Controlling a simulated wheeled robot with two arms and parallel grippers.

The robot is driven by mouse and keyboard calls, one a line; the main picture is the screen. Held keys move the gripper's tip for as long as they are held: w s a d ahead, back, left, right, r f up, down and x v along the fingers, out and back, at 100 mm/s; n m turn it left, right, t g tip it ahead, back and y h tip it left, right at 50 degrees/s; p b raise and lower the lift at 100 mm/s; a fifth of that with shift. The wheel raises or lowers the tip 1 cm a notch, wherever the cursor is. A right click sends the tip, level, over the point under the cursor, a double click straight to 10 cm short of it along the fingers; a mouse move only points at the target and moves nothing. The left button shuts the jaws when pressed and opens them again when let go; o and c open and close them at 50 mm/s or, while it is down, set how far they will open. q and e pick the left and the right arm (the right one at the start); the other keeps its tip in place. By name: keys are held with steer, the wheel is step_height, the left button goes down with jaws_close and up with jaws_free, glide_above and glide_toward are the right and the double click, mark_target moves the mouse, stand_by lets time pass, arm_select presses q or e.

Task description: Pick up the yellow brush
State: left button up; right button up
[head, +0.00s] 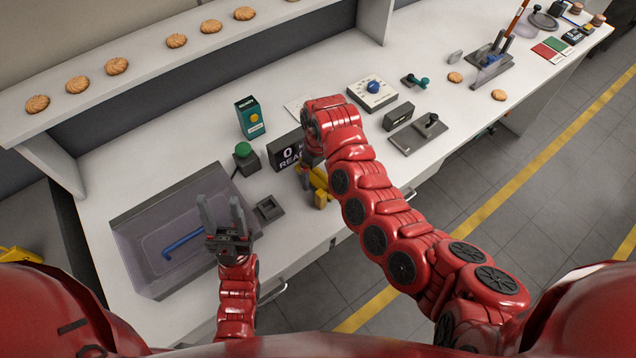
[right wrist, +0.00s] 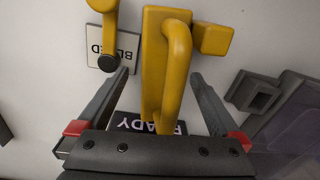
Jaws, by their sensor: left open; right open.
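A yellow piece with a looped handle (right wrist: 152,60) fills the middle of the right wrist view. I see no bristles, so I cannot tell whether it is the brush. Yellow parts (head: 320,187) also show in the head view, partly behind my right arm. My right gripper (right wrist: 161,76) is open, with its fingers apart on either side of the yellow handle; I cannot tell if they touch it. In the head view my right arm hides most of that gripper. My left gripper (head: 220,205) is open and empty, above the right side of the grey bin.
The grey bin (head: 137,265) holds a blue handle (head: 183,243). A READY sign (head: 287,152), green button box (head: 245,158), teal box (head: 248,117) and blue-knob dial box (head: 372,92) stand nearby. A second yellow part (right wrist: 108,25) with a dark end lies beside the looped handle.

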steer(key=shift+f, duration=0.2)
steer(key=shift+c, duration=0.3)
steer(key=shift+c, duration=1.1)
steer(key=c, duration=1.2)
steer(key=shift+c, duration=0.2)
steer(key=shift+r, duration=0.15)
jaws_close()
step_height(320, 180, up, 4)
steer(key=shift+a+f+b, duration=0.1)
steer(key=shift+f+b, duration=0.1)
steer(key=shift+b, duration=0.95)
step_height(320, 180, up, 5)
steer(key=shift+w, duration=0.1)
steer(key=shift+r, duration=0.6)
